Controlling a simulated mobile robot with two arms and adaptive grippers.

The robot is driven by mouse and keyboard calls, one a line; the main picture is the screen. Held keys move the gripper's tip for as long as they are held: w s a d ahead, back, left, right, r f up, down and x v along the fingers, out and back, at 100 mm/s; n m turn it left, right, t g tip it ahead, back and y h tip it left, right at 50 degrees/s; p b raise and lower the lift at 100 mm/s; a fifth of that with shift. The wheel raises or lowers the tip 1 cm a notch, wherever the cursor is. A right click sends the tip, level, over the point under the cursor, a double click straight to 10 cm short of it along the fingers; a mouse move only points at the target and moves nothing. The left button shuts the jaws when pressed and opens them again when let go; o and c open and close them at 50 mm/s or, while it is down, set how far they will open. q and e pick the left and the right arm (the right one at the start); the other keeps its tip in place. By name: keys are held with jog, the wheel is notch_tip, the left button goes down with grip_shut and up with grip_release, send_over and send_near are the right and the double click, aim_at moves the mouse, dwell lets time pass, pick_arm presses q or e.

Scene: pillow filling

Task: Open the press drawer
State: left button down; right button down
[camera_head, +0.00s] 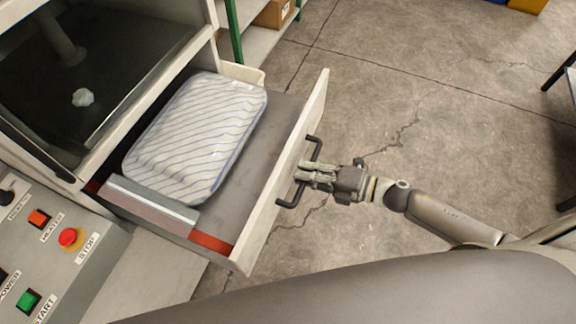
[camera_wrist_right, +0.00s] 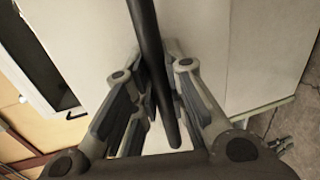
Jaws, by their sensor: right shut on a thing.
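The press drawer (camera_head: 262,215) is pulled out from the press, with its inside in view. A white pillow with thin dark stripes (camera_head: 197,137) lies in it. A black bar handle (camera_head: 289,201) is on the drawer's front panel. My right gripper (camera_head: 303,173) is at the handle, shut on it. In the right wrist view the dark handle bar (camera_wrist_right: 153,60) runs between the two fingers of my right gripper (camera_wrist_right: 165,100), in front of the pale drawer front (camera_wrist_right: 195,35). My left gripper is not in view.
A control panel (camera_head: 60,250) with a red stop button (camera_head: 70,237) and a green start button (camera_head: 28,301) is at the lower left. A green-posted shelf (camera_head: 236,32) with a cardboard box (camera_head: 273,13) stands behind the drawer.

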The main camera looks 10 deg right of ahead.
jog(key=shift+f+v, duration=0.25)
jog(key=shift+v, duration=0.9)
jog(key=c, duration=1.5)
grip_release()
jog(key=shift+o, duration=0.2)
jog(key=v, duration=1.2)
jog(key=shift+d+f, duration=0.1)
